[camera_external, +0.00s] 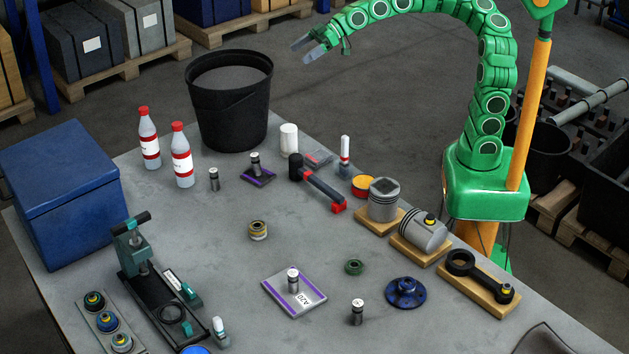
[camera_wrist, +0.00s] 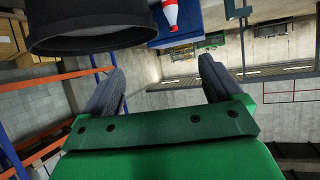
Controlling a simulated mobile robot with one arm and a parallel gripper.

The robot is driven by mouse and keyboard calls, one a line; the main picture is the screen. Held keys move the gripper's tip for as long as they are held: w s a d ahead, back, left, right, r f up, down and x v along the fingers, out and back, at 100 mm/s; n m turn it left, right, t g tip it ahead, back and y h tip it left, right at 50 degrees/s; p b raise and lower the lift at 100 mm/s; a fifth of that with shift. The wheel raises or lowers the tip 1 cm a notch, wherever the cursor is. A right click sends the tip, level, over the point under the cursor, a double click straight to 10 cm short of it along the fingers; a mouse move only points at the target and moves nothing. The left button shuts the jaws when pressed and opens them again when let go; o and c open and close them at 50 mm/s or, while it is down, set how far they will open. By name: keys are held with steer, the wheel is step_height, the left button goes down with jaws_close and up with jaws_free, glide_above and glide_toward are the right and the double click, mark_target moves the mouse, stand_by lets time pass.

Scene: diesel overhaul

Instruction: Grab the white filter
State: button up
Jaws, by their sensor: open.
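The white filter (camera_external: 289,139) is a small white cylinder standing upright on the grey table, just right of the black bucket and behind the hammer. My gripper (camera_external: 306,48) is in the air above and behind the table, up and slightly right of the filter and clear of everything. Its two grey fingers are apart with nothing between them. In the wrist view my gripper (camera_wrist: 160,88) also shows its fingers spread and empty. The white filter does not show in the wrist view.
The black bucket (camera_external: 230,112) stands left of the filter. A black and red hammer (camera_external: 318,187) lies in front of it. Two red-capped bottles (camera_external: 181,158) stand farther left, near a blue box (camera_external: 66,190). Pistons on wooden blocks (camera_external: 383,200) line the right edge.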

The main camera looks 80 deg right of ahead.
steer(key=a+r+y, duration=0.1)
steer(key=a, duration=0.1)
glide_toward(291, 142)
steer(key=shift+n, duration=0.4)
steer(key=w+d+f, duration=0.2)
steer(key=shift+w+d+f, duration=0.1)
steer(key=shift+w+f, duration=0.15)
steer(key=shift+f, duration=0.05)
steer(key=shift+w+a+f+t, duration=0.15)
steer(key=shift+w+a+f, duration=0.15)
steer(key=shift+w, duration=0.25)
steer(key=shift+w+a+f+t, duration=0.15)
steer(key=shift+w+a+f, duration=0.2)
steer(key=shift+w, duration=0.15)
steer(key=shift+w+a+f, duration=0.45)
steer(key=shift+w+a, duration=0.1)
steer(key=shift+a, duration=0.05)
steer(key=shift+w+a+f, duration=0.4)
steer(key=shift+w+a, duration=0.15)
steer(key=shift+a, duration=0.05)
steer(key=shift+x, duration=0.8)
steer(key=shift+w+d, duration=0.1)
steer(key=c, duration=1.2)
